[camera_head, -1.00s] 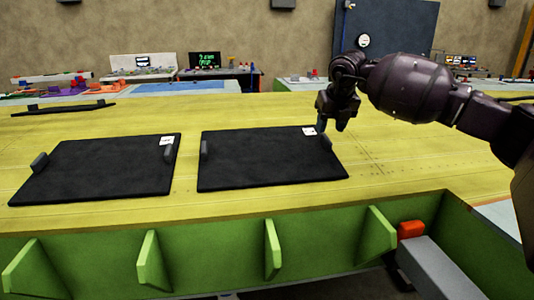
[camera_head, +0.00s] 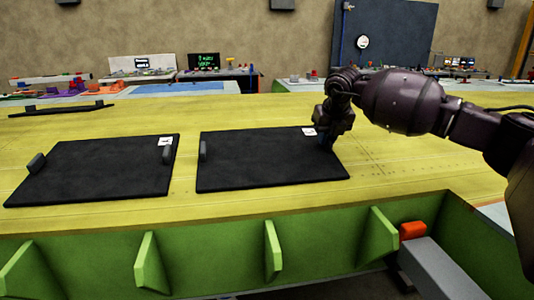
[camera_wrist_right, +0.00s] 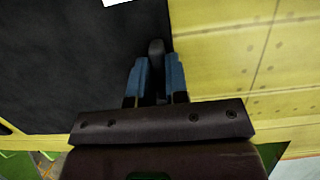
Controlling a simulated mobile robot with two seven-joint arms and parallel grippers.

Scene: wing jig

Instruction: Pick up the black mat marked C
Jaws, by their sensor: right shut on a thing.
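Two black mats lie flat on the yellow wing surface. The right-hand mat (camera_head: 262,165) has an upright grey handle on its left edge (camera_head: 203,150) and a white label (camera_head: 309,132) near its far right corner. The label's letter is too small to read. My right gripper (camera_head: 327,140) is down at this mat's right edge. In the right wrist view its blue fingers (camera_wrist_right: 158,78) are shut on the mat's right handle (camera_wrist_right: 156,48). The mat still lies on the surface. My left gripper is not in view.
The left-hand mat (camera_head: 95,170) has two handles and a white label (camera_head: 165,141). A narrow dark piece (camera_head: 62,109) lies at the back left. The green ribbed edge (camera_head: 210,258) runs along the front. Yellow surface (camera_head: 420,165) right of the gripper is clear.

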